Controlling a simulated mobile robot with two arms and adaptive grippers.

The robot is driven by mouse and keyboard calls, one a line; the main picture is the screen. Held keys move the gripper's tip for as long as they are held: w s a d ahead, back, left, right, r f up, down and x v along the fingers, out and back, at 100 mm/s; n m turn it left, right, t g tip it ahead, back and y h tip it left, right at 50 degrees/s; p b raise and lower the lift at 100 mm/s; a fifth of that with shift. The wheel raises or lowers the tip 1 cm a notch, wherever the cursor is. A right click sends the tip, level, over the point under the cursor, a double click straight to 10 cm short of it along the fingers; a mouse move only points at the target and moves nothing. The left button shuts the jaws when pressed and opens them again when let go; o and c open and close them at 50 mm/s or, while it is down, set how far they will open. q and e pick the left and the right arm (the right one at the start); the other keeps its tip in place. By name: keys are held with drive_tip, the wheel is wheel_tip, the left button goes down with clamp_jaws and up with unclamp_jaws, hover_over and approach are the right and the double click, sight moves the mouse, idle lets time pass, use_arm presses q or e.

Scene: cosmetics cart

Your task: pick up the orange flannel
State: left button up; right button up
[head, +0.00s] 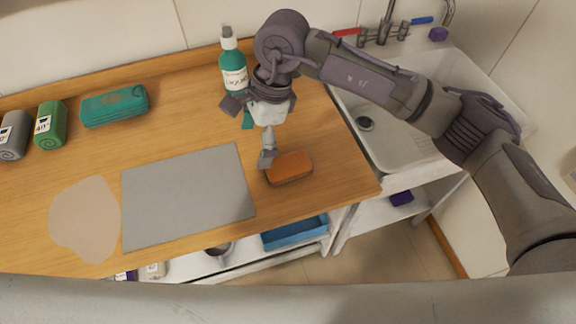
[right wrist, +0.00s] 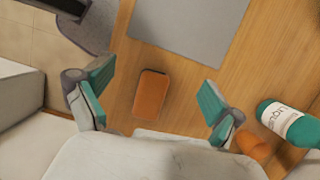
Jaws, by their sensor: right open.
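The orange flannel (head: 290,168) is a small folded block lying flat on the wooden counter, just right of the grey mat. It also shows in the right wrist view (right wrist: 152,96), between the two fingers and beyond their tips. My right gripper (head: 256,135) hangs above the counter, beside and partly over the flannel's left end. In the right wrist view the gripper (right wrist: 157,85) has its teal-padded fingers wide apart with nothing between them. I cannot tell its exact height above the flannel. My left gripper is not in view.
A green bottle (head: 234,72) stands behind my right gripper. A second, rounded orange item (right wrist: 252,146) lies near the bottle. The grey mat (head: 188,196) lies left of the flannel. Rolled and folded cloths (head: 115,106) lie at the left. A sink (head: 400,140) is at the right.

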drive_tip(key=w+d+t+h, duration=0.1)
drive_tip(key=w+d+h, duration=0.25)
drive_tip(key=d, duration=0.25)
drive_tip(key=p, duration=0.3)
hover_over(288, 163)
drive_tip(key=shift+y, duration=0.25)
drive_tip(key=f, duration=0.7)
drive_tip(key=shift+a, duration=0.35)
drive_tip(key=shift+f, duration=0.3)
drive_tip(key=f+p, duration=0.1)
drive_tip(key=f, duration=0.2)
drive_tip(key=f+p, duration=0.1)
drive_tip(key=shift+s+d+f+p, duration=0.1)
drive_tip(key=shift+d+f+p, duration=0.25)
drive_tip(key=shift+d, duration=0.05)
drive_tip(key=shift+f, duration=0.35)
drive_tip(key=c, duration=1.2)
